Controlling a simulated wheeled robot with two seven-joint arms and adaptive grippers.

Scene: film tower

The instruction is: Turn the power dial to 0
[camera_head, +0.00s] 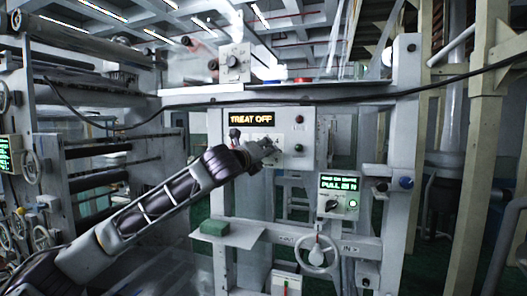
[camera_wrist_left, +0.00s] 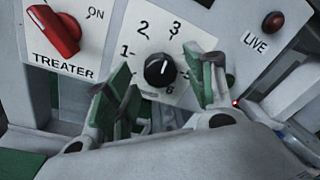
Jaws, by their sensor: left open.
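The power dial (camera_wrist_left: 159,70) is a round black knob with a white pointer mark on a white plate (camera_wrist_left: 147,35) with black numbers around it. Its mark points up and slightly right, roughly toward the 3. Some numbers are hidden behind my fingers. My left gripper (camera_wrist_left: 167,75) is open, its green-padded fingers on either side of the knob with gaps; I cannot tell how deep they reach. In the head view my left gripper (camera_head: 268,147) is at the panel and hides the dial. My right gripper is not in view.
A red treater switch (camera_wrist_left: 52,32) sits left of the dial, and a red LIVE lamp (camera_wrist_left: 273,22) to the right. The panel display (camera_head: 250,119) reads TREAT OFF. A control box (camera_head: 339,195) and handwheel (camera_head: 317,253) are lower right.

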